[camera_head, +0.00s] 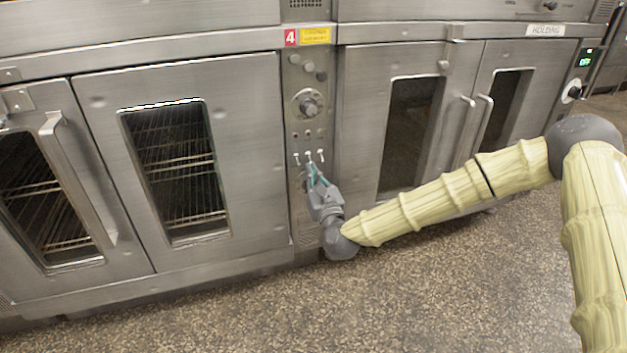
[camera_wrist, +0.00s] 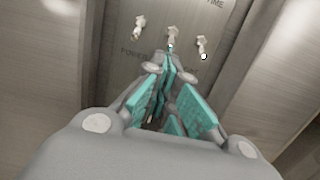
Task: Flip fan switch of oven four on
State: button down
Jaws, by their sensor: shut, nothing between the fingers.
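The control panel of oven four (camera_head: 308,75) is a narrow steel column marked with a red "4" label (camera_head: 291,37). A row of three small pale toggle switches sits low on it: a left switch (camera_head: 297,158) (camera_wrist: 138,27), a middle switch (camera_head: 308,156) (camera_wrist: 172,37) and a right switch (camera_head: 320,154) (camera_wrist: 202,46). I cannot read which is the fan switch; "POWER" seems printed below the left one. My gripper (camera_head: 312,168) (camera_wrist: 168,56) is shut and empty. Its teal fingertips are just below the middle switch; I cannot tell whether they touch.
A round knob (camera_head: 308,104) is above the switches. Oven doors with a window (camera_head: 175,165) are on the left. A holding cabinet (camera_head: 405,125) with projecting handles (camera_head: 466,130) is on the right, behind my arm. The speckled floor (camera_head: 440,290) in front is clear.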

jog(key=shift+s+r+p, duration=0.1)
jog(key=shift+r+p, duration=0.1)
jog(key=shift+p, duration=0.45)
jog(key=shift+g, duration=0.4)
